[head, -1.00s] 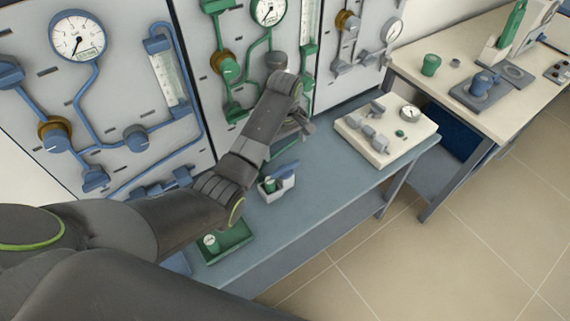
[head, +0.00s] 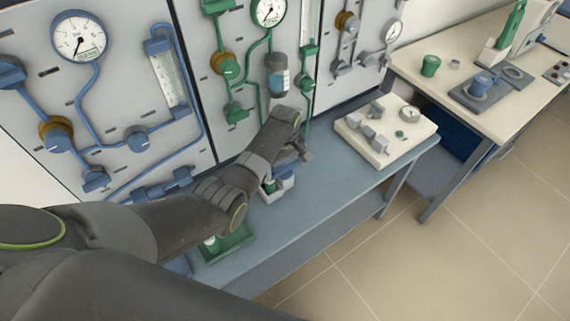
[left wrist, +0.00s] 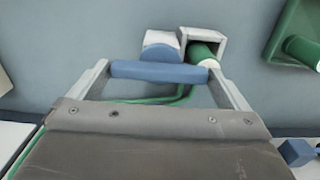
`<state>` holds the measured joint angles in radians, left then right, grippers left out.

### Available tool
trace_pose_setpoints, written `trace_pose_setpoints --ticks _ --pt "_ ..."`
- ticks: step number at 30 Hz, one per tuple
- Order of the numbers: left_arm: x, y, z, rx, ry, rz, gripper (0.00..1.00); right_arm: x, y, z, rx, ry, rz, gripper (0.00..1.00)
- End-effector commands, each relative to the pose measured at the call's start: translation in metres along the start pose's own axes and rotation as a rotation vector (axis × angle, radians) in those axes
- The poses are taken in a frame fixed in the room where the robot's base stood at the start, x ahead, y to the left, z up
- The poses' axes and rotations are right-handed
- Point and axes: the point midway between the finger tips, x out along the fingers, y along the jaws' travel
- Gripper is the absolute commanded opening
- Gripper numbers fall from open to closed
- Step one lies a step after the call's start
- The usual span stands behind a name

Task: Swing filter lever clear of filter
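A small white holder (head: 281,190) on the blue-grey bench has a green-and-white cylinder, likely the filter, and a blue part, likely the lever. In the left wrist view the holder's white wall (left wrist: 221,42) frames the green cylinder (left wrist: 204,54), with a rounded blue part (left wrist: 160,52) beside it. A blue bar (left wrist: 160,71) runs across the gap between my left gripper's fingers (left wrist: 160,80); I cannot tell whether they touch its ends. The fingers stand wide apart. In the head view my left gripper (head: 300,148) is over the holder, partly hiding it. My right gripper is out of view.
Behind the bench (head: 330,190) stand panels with gauges (head: 80,38) and pipes; a grey-capped bowl (head: 277,75) hangs behind my gripper. A green tray (head: 232,243) lies near my forearm. A cream block with a gauge (head: 385,140) stands right; bench between is clear.

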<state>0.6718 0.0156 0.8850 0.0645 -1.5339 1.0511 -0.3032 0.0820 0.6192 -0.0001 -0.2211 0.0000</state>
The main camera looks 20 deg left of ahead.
Motion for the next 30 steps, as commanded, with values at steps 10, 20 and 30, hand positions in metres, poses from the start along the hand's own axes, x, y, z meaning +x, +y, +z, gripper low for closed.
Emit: trace_pose_setpoints --ticks 10,20,30 --pt "-0.001 0.000 0.000 0.006 0.000 0.000 0.72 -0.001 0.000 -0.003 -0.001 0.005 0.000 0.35" --pt "-0.003 0.000 0.000 0.132 -0.001 -0.001 0.72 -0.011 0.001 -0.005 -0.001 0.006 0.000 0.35" --pt "-0.003 0.000 0.000 0.431 -0.001 -0.001 0.72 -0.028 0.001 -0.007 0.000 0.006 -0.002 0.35"
